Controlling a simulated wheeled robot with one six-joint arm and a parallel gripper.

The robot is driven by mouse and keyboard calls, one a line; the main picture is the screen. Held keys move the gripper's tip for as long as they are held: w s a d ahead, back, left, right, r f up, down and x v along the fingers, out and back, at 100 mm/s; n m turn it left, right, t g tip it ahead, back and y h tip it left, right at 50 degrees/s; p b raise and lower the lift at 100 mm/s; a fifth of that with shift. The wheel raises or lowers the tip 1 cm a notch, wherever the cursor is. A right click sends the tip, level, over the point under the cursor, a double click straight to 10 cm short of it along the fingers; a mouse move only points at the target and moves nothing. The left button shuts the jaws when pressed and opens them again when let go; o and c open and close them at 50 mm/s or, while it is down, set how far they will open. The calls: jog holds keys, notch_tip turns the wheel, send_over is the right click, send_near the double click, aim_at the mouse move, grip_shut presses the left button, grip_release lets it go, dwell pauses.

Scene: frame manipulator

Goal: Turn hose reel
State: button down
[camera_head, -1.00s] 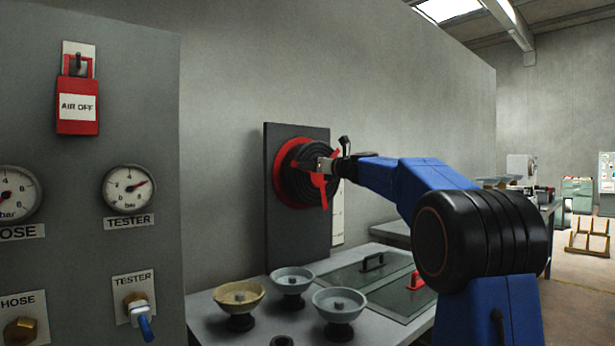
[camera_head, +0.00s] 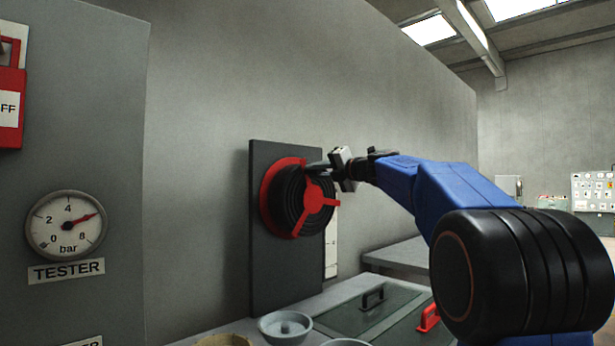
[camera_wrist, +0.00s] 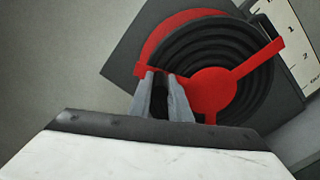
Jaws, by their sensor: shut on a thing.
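The hose reel (camera_head: 318,200) is a black ringed drum with a red back disc and a red three-armed front. It is mounted on a dark upright panel (camera_head: 262,290). My gripper (camera_head: 314,168) is at the top of the reel, reaching in from the right. In the wrist view my two grey fingers (camera_wrist: 161,82) are close together at the reel's edge, with a dark part between them, beside the end of a red arm. The exact part gripped is mostly hidden by the fingers. The red hub (camera_wrist: 211,90) is to their right.
A grey cabinet with a tester gauge (camera_head: 66,223) stands at the left. Bowls (camera_head: 285,328) and a dark glass-like panel with a black handle (camera_head: 372,298) and a red handle (camera_head: 428,318) are on the bench below. A white scale strip (camera_wrist: 295,45) is behind the reel.

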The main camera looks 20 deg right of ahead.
jog(key=shift+w+d+r+m, duration=0.15)
jog(key=shift+w+d+m, duration=0.15)
jog(key=shift+d+m, duration=0.55)
jog(key=c, duration=1.6)
grip_release()
jog(key=shift+c, duration=0.2)
jog(key=shift+s, duration=0.1)
jog(key=v, duration=1.7)
